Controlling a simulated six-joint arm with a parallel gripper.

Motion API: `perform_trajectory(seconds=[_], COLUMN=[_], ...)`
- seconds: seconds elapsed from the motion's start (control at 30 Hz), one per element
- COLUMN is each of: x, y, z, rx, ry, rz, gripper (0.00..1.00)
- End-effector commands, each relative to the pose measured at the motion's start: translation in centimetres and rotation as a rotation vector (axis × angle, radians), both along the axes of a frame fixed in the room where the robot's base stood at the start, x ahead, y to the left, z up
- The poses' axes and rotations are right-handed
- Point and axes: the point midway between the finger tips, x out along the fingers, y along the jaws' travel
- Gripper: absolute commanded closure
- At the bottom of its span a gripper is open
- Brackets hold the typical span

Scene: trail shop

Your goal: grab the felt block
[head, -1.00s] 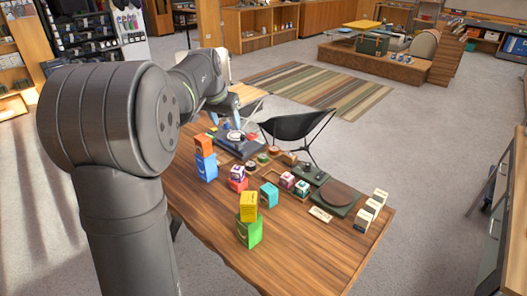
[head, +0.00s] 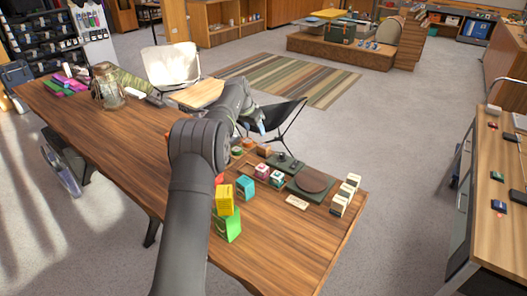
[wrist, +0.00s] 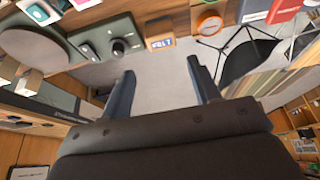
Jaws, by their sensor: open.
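The block shows beyond the fingertips, roughly in line with the gap and not touching. In the head view the fingers (head: 259,125) show just behind the arm, close to that block.
A dark stove-like unit (wrist: 122,42) and a round orange-rimmed item (wrist: 208,24) flank the block. A black chair (head: 284,116) stands beyond the table (head: 265,250). Yellow (head: 224,200), green and teal blocks stand nearer me; several cream boxes stand at right.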

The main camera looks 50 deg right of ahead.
Motion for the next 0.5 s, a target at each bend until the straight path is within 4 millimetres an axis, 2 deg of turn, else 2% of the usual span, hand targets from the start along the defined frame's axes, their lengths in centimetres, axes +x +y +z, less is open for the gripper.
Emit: perform_trajectory(seconds=[0.03, 0.2, 0.37, 0.5], x=[-0.1, -0.1, -0.1, 0.0], y=[-0.4, -1.8, -2.8, -3.5], z=[-1.3, -4.6, -7.3, -8.6], rx=[0.004, 0.003, 0.003, 0.002], ry=[0.002, 0.001, 0.001, 0.0], rz=[-0.001, 0.001, 0.001, 0.001], gripper=[0.44, 0.44, 0.44, 0.44])
